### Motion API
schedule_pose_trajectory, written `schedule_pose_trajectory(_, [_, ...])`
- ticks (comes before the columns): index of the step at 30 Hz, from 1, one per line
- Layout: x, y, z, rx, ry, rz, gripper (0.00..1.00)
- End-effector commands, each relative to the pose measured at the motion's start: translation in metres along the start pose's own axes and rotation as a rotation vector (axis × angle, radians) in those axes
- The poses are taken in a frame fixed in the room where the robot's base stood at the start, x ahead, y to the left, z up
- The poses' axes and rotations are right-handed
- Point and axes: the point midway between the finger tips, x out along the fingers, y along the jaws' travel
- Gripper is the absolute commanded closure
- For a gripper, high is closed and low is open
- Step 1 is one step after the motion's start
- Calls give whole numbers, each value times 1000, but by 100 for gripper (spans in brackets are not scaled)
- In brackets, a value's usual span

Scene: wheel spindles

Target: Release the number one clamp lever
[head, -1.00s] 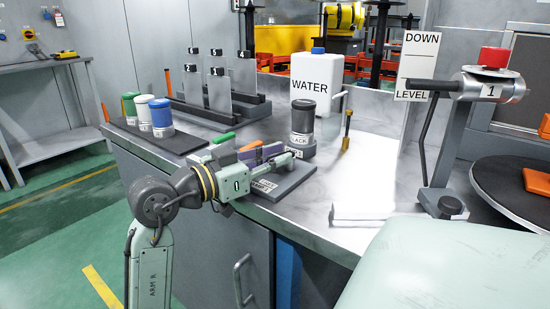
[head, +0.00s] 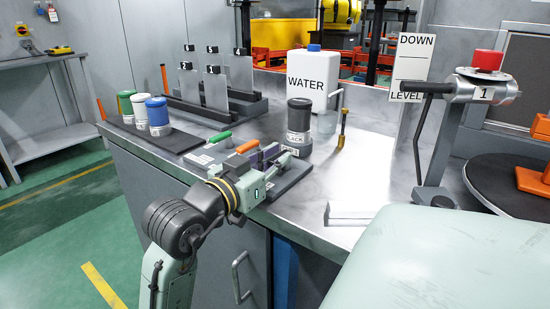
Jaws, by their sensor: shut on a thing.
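The number 1 spindle head (head: 487,92) stands at the right, a grey cylinder with a "1" label and a red cap. A black lever (head: 428,88) sticks out level from its left side. My gripper (head: 284,160) is far to the left of it, low over the grey tool block (head: 290,178) at the bench's front edge. It is shut on what appears to be the purple-handled item (head: 270,151); the gripper partly hides it. My gripper is well apart from the lever.
Green (head: 221,136) and orange (head: 247,146) handles lie beside my gripper. A black bottle (head: 299,130) stands just behind, with the water jug (head: 307,85) farther back.

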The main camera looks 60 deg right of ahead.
Motion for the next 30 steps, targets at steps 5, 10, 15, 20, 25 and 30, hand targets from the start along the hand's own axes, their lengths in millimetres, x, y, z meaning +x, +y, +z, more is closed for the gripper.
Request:
schedule_pose_trajectory(5, [0, 0, 0, 0, -1, 2, 75])
schedule_pose_trajectory(10, [0, 0, 0, 0, -1, 2, 65])
schedule_pose_trajectory(15, [0, 0, 0, 0, 0, 2, 65])
schedule_pose_trajectory(20, [-3, 0, 0, 0, 0, 0, 65])
schedule_pose_trajectory(25, [-26, -2, 0, 0, 2, -3, 65])
schedule_pose_trajectory(30, [-63, -1, 0, 1, 2, -4, 65])
